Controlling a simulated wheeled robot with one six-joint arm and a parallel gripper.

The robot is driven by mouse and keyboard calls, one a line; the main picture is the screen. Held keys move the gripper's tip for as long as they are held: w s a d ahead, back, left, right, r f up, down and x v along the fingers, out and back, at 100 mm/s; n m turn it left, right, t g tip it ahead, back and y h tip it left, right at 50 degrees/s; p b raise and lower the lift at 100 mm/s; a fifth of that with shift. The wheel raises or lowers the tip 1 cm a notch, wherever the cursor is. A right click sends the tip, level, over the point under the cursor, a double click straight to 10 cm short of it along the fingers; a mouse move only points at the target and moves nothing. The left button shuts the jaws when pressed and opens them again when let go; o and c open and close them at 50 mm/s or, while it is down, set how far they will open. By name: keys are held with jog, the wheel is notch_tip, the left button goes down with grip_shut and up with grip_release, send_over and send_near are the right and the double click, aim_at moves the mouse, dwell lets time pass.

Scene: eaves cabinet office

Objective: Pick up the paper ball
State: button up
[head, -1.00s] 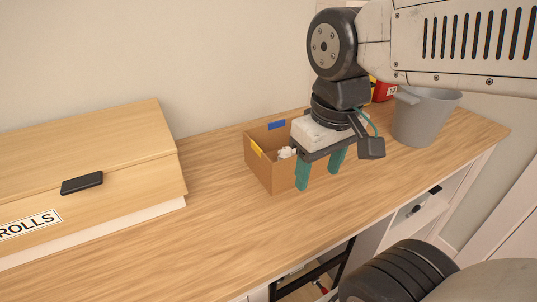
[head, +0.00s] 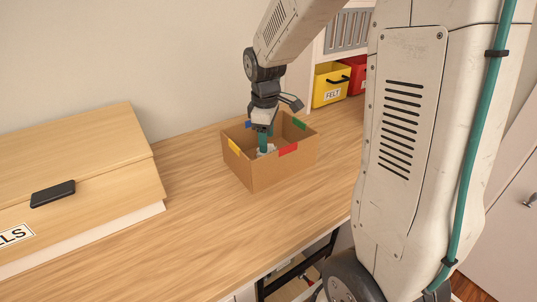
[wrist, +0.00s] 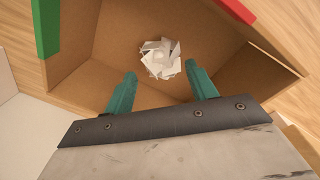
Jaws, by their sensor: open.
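The paper ball (wrist: 160,58) is white and crumpled and lies on the floor of an open cardboard box (head: 281,174). In the head view only a small white part of the paper ball (head: 267,150) shows past my fingers and the box wall. My gripper (wrist: 160,88) is open, with its two teal fingers apart and nothing between them. In the wrist view the ball lies just beyond the fingertips, centred between them. In the head view my gripper (head: 264,143) points down into the box from above.
The box has coloured tape on its rims and stands on a wooden counter (head: 205,220). A wooden chest (head: 90,145) with a black handle (head: 53,194) stands at left. A yellow bin (head: 330,84) and a red bin (head: 357,75) sit behind. The counter is clear before the box.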

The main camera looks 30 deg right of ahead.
jog(key=f, duration=0.5)
jog(key=shift+w+f, duration=0.25)
jog(key=shift+w, duration=0.05)
jog(key=c, duration=0.8)
jog(key=shift+o, duration=0.2)
jog(key=shift+r, duration=0.1)
